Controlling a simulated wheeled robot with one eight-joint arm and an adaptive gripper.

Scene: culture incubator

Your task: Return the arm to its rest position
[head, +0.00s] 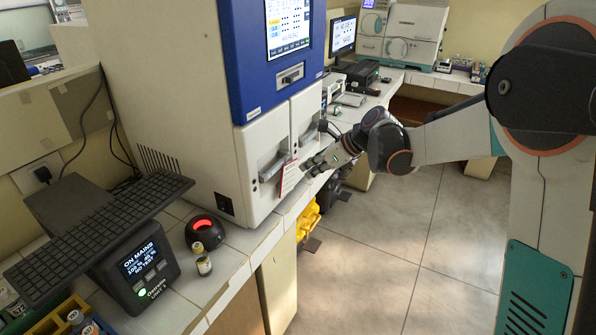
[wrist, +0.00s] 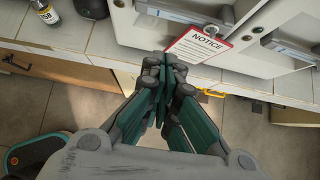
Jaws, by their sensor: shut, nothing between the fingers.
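My arm (head: 450,140) reaches from the right side of the head view towards the large white and blue cabinet (head: 190,90). My gripper (head: 310,165) is just in front of the cabinet's lower doors, close to a red-edged notice (head: 288,178). In the wrist view my gripper (wrist: 166,62) has its fingers together and holds nothing. The notice (wrist: 203,45) hangs from the cabinet front just beyond the fingertips. I cannot tell whether the fingertips touch it.
A black device with a lit ring (head: 204,230), small vials (head: 203,262) and a display unit (head: 140,270) stand at left. Yellow items (head: 308,220) sit under the counter. The floor (head: 420,240) at right is open.

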